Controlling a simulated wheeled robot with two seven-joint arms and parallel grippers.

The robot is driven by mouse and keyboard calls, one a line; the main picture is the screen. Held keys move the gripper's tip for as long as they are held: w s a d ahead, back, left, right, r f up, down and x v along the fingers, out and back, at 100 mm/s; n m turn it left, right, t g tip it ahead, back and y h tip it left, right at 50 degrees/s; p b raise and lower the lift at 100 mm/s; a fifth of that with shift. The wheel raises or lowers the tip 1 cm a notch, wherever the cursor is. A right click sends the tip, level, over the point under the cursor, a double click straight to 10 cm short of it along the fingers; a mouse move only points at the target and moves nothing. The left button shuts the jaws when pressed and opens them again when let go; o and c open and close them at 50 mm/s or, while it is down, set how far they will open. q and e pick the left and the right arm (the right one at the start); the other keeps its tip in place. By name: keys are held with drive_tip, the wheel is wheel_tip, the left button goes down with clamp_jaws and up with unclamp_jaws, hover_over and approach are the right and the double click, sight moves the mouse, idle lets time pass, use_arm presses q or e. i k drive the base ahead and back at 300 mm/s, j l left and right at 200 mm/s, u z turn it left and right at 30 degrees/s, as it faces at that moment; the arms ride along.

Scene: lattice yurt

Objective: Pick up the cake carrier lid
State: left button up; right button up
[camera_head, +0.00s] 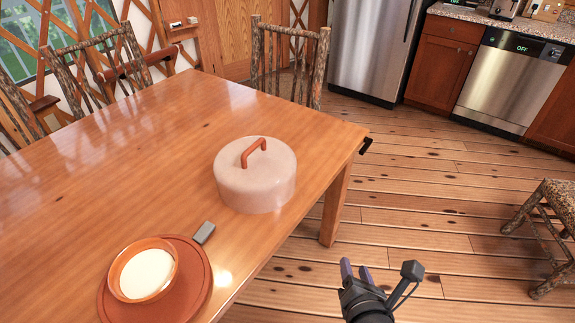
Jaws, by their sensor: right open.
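The cake carrier lid (256,184) is a pale, cloudy round cover with an orange-brown arched handle (254,151) on top. It stands upright on the wooden table (130,160), near the table's right edge. My right gripper (356,270) is open and empty at the bottom, over the floor beyond the table's edge. It is below and to the right of the lid in the picture, clear of it. My left gripper is not in view.
A terracotta plate (197,287) holds a bowl (146,270) with white contents at the lower left. A small grey block (204,232) lies between plate and lid. Chairs (290,62) stand behind the table. A stool (553,215) stands at right; the floor between is clear.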

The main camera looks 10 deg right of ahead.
sight(253, 174)
drive_tip(key=i+l+u, duration=0.25)
drive_tip(key=u, duration=0.25)
drive_tip(key=i+l+u, duration=0.45)
